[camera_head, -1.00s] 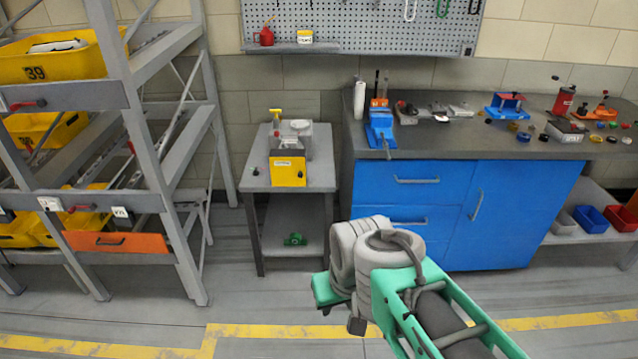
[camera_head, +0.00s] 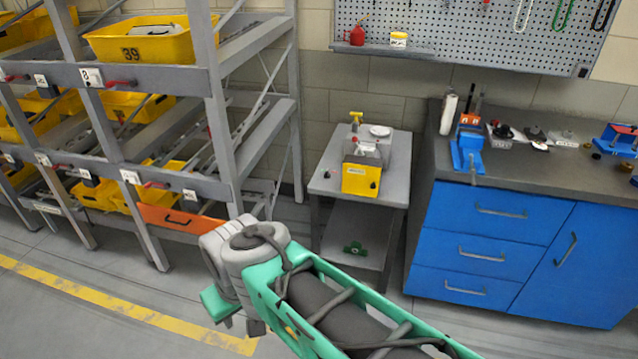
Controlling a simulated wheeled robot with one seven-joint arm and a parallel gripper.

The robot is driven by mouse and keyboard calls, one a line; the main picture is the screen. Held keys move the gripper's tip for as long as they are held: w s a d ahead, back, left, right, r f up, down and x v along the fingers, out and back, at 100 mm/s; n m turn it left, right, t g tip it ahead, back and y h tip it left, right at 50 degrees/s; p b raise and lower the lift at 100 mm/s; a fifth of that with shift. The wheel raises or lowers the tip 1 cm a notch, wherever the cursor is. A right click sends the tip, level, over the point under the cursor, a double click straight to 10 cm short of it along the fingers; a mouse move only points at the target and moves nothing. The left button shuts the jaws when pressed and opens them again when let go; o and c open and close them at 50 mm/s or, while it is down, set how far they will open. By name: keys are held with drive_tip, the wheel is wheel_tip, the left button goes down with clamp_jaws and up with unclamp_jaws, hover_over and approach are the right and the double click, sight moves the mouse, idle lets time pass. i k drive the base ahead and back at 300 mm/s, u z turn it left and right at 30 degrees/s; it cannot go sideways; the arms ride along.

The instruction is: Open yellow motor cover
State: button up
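The yellow motor cover (camera_head: 361,179) is the yellow front of a small grey machine on a grey side table (camera_head: 397,188), right of the picture's middle. A dark knob shows at its lower right, and it appears closed. A yellow handle or tap (camera_head: 356,117) stands up behind it. My green and grey arm reaches in from the bottom right, in front of and below the table. Its end is at the lower left, well apart from the cover. My gripper's fingers cannot be made out, so I cannot tell whether it is open.
A grey rack (camera_head: 222,120) with yellow bins (camera_head: 150,42) and an orange drawer (camera_head: 180,222) stands at the left. A blue workbench (camera_head: 490,230) with a blue vise (camera_head: 468,150) stands at the right. A green part (camera_head: 354,248) lies on the table's lower shelf. Floor at the lower left is clear.

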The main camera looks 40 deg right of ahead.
sight(358, 179)
drive_tip(key=u, duration=0.2)
drive_tip(key=i, duration=0.9)
drive_tip(key=z, duration=0.6)
drive_tip(key=i, duration=0.5)
drive_tip(key=z, duration=0.45)
